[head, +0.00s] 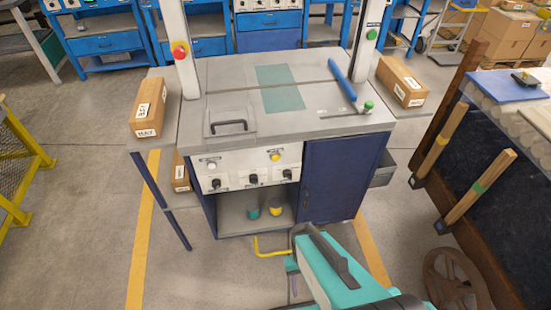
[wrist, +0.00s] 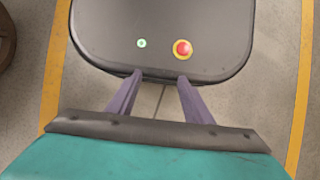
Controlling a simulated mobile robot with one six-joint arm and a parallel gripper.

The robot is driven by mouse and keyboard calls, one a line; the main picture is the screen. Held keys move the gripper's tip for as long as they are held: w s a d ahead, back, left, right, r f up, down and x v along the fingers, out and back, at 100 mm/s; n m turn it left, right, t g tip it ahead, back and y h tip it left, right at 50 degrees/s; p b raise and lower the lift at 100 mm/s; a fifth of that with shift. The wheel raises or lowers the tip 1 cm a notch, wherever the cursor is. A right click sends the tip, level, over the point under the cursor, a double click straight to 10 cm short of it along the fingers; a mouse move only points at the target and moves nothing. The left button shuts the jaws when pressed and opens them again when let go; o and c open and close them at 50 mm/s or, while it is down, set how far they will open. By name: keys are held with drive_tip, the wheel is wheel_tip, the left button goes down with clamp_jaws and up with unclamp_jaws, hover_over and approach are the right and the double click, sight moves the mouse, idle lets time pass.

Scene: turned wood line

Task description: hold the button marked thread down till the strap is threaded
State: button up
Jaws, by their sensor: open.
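The strapping machine (head: 290,125) stands ahead in the head view. Its white front panel (head: 245,168) carries a white button (head: 212,166) at left and a yellow button (head: 275,157) at right. Each has a small label above it, too small to read, so I cannot tell which is marked thread. Black knobs (head: 253,178) sit in a row below. No threaded strap can be made out at the arch. My gripper (wrist: 158,80) is open and empty in the wrist view, its two purple-grey fingers apart. In the head view it is low, in front of the machine, mostly hidden by my teal arm.
A yellow bent bar (head: 268,251) sticks out low at the machine's front. Boxes lie on the left side shelf (head: 172,95) and at the right (head: 402,82). A red stop button (head: 180,50) is on the left post. Wooden-handled tools (head: 440,142) stand right. Floor at front left is clear.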

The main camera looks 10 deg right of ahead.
drive_tip(key=shift+c, duration=0.4)
clamp_jaws()
idle(1.3)
